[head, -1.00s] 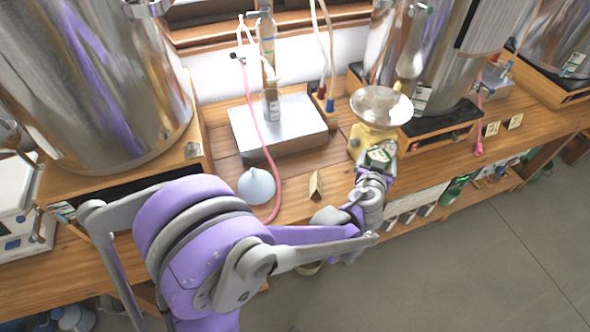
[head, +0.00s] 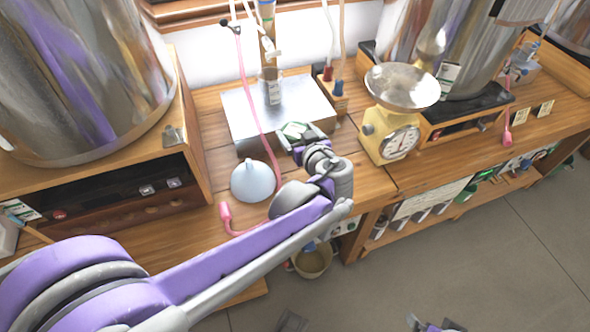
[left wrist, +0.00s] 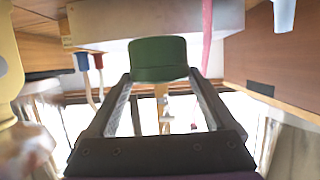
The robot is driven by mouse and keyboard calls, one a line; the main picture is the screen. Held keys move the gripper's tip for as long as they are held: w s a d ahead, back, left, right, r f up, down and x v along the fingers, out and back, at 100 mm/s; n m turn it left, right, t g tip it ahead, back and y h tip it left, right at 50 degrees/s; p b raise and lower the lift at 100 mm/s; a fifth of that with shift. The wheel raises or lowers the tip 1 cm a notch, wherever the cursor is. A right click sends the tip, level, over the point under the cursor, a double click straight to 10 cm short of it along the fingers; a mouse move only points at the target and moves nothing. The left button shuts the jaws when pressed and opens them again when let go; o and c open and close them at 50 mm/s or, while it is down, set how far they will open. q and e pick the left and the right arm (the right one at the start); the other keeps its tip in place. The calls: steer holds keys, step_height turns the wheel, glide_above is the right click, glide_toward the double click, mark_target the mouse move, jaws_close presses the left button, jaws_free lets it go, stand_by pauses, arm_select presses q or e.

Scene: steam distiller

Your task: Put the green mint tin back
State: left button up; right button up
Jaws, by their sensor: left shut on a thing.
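The green mint tin (head: 296,131) is in my left gripper (head: 303,143), held at the front right part of the steel box (head: 245,110) in the head view. I cannot tell whether the tin touches the box. In the left wrist view the dark green tin (left wrist: 158,58) sits between the two finger ends of the left gripper (left wrist: 158,78), which is shut on it. A small grey and purple piece at the bottom edge of the head view may be part of my right arm; its jaws cannot be made out.
A pale blue funnel (head: 253,180) stands on the bench left of my left wrist, beside a pink hose (head: 262,130). The yellow scale (head: 388,135) with its metal pan stands to the right. Large steel vessels flank the bench. A lower shelf (head: 430,200) holds bottles.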

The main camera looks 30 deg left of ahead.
arm_select(q)
step_height(320, 180, down, 10)
steer(key=b, duration=0.3)
steer(key=shift+r, duration=0.2)
steer(key=o, duration=1.3)
steer(key=shift+s+d+r, duration=0.1)
steer(key=shift+s+d, duration=0.1)
steer(key=p+v, duration=0.2)
steer(key=v, duration=0.9)
steer(key=shift+s+d+r, duration=0.1)
steer(key=shift+s+d, duration=0.05)
